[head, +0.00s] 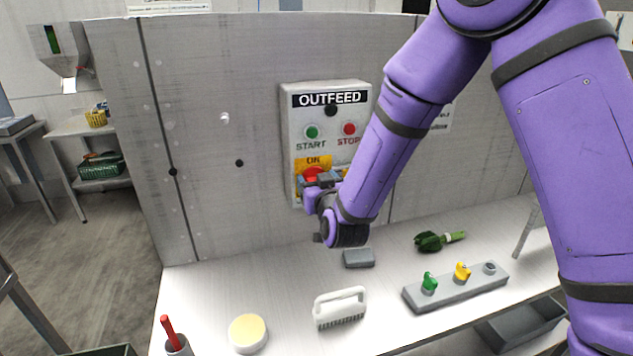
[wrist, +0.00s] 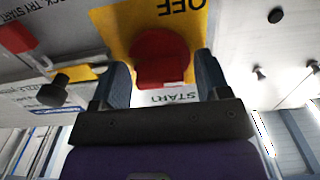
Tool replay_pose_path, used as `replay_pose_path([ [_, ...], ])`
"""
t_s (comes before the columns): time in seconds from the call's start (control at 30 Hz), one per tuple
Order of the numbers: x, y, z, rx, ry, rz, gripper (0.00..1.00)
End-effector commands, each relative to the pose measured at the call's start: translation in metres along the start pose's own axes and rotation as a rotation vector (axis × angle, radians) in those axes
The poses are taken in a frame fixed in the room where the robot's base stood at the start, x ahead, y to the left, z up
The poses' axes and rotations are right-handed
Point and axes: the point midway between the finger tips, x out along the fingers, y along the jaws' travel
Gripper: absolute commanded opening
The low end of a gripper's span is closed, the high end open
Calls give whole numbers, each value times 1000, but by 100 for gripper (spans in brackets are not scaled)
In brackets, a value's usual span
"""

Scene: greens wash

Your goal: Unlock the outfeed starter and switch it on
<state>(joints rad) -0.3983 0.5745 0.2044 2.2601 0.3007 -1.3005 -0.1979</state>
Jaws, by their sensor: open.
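The outfeed starter (head: 300,137) is a pale grey box on the upright panel, labelled OUTFEED. It has a green START button (head: 312,132), a red STOP button (head: 349,129) and a yellow plate (head: 318,161) below them. A red rotary handle (wrist: 162,58) sits on the yellow plate, with OFF lettering upside down in the wrist view. My gripper (wrist: 163,80) is open, with one finger on each side of the red handle. I cannot tell whether the fingers touch it. In the head view my gripper and wrist hide the box's lower right part.
A grey block (head: 455,292) with green and yellow knobs stands on the white counter. A white brush (head: 340,308), a round tub (head: 248,334), a small grey block (head: 358,258) and a leafy green item (head: 430,242) also lie there. The counter's left back area is clear.

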Motion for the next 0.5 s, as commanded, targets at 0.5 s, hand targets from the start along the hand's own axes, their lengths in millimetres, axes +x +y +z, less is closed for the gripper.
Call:
replay_pose_path([
  [0.5, 2, 0, 0, 0, -1, 0, 39],
])
